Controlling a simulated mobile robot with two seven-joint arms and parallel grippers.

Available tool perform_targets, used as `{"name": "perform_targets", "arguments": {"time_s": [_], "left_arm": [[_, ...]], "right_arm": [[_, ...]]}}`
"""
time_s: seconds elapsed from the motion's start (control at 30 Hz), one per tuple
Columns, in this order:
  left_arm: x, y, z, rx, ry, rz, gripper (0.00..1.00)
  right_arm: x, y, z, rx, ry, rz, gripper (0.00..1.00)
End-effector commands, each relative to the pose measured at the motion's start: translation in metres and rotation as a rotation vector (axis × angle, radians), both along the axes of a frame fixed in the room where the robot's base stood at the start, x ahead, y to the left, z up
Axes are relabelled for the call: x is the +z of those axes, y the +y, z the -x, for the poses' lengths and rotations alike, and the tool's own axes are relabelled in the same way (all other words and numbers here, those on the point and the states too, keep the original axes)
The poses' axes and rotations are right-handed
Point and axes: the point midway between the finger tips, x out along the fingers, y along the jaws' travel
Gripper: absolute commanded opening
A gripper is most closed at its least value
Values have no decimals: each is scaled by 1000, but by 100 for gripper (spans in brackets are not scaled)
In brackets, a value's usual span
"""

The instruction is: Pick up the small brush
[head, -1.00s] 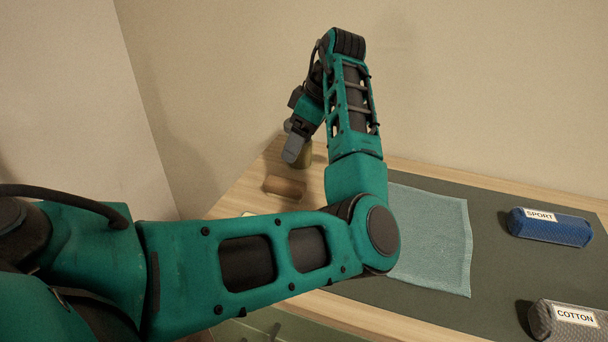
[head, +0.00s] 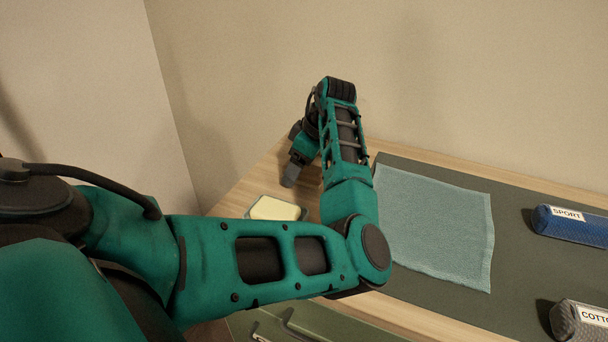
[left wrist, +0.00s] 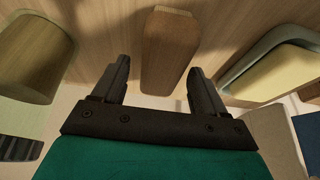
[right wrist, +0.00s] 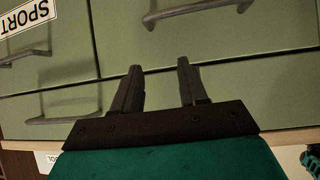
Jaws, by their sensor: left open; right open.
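The small brush (left wrist: 168,50), a brown wooden block with a pale bristly edge, lies on the wood tabletop in the left wrist view. My left gripper (left wrist: 159,70) is open, with its fingertips to either side of the brush's near part; I cannot tell how far above the table they are. In the head view my left gripper (head: 290,178) points down at the table's left end, and I cannot make out the brush there. My right gripper (right wrist: 160,68) is open and empty in front of green drawer fronts.
A cream soap bar (head: 273,208) in a dish is right of the brush in the left wrist view, and an olive cylinder (left wrist: 35,50) is left. A teal towel (head: 435,220) and the SPORT (head: 575,224) and COTTON (head: 580,322) rolls lie on the dark mat. Drawer handles (right wrist: 205,10) project near my right gripper.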

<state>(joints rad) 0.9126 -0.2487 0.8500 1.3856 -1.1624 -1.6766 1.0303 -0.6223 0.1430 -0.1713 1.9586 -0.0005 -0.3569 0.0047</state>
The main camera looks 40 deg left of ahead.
Motion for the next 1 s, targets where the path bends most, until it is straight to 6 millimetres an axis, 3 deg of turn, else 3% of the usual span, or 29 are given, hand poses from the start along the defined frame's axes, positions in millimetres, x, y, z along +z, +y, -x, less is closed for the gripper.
{"name": "perform_targets", "arguments": {"time_s": [0.27, 0.83, 1.0], "left_arm": [[-5, 2, 1, 1, 0, 0, 71], [-5, 1, 0, 0, -1, 1, 17], [-4, 1, 0, 0, -1, 1, 16]], "right_arm": [[5, 2, -3, 3, -11, -4, 43], [0, 0, -1, 1, 0, 0, 43], [-1, 0, -1, 0, 1, 2, 43]]}}
